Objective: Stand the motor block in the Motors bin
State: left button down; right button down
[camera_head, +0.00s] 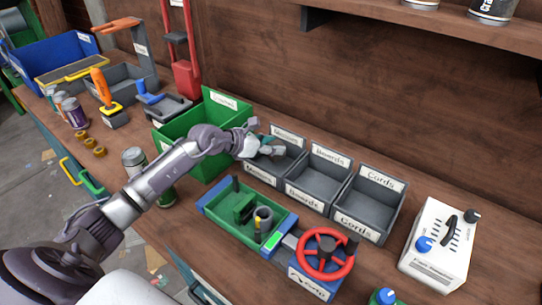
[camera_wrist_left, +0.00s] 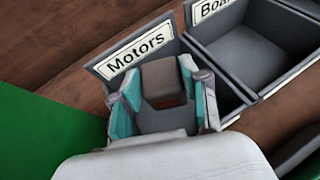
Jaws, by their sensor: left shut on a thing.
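The motor block (camera_wrist_left: 164,80), brown on top with a darker lower part, shows in the left wrist view between the teal fingertips of my left gripper (camera_wrist_left: 160,92). The gripper is shut on it. The grey Motors bin (camera_wrist_left: 232,98) lies around and below the fingers, with its label behind the block. In the head view my left gripper (camera_head: 270,145) is over the Motors bin (camera_head: 264,173), the leftmost of three grey bins. The block is hidden there by the gripper. I cannot tell whether it touches the bin floor. My right gripper is not in view.
The empty Boards bin (camera_head: 317,184) and Cords bin (camera_head: 367,203) stand to the right. A green bin (camera_head: 195,128) stands close on the left. A blue-ended green tray (camera_head: 222,218) with parts and a red handwheel (camera_head: 325,254) sit in front.

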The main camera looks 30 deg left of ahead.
aim_at(268, 156)
pick_arm(q)
jog(key=shift+w+a+f, duration=0.15)
jog(key=shift+a+f, duration=0.05)
jog(key=shift+a, duration=0.05)
jog(key=shift+f, duration=1.95)
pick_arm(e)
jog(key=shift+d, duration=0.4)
pick_arm(q)
jog(key=shift+f, duration=0.1)
jog(key=c, duration=0.6)
grip_release()
jog(key=shift+f, duration=0.1)
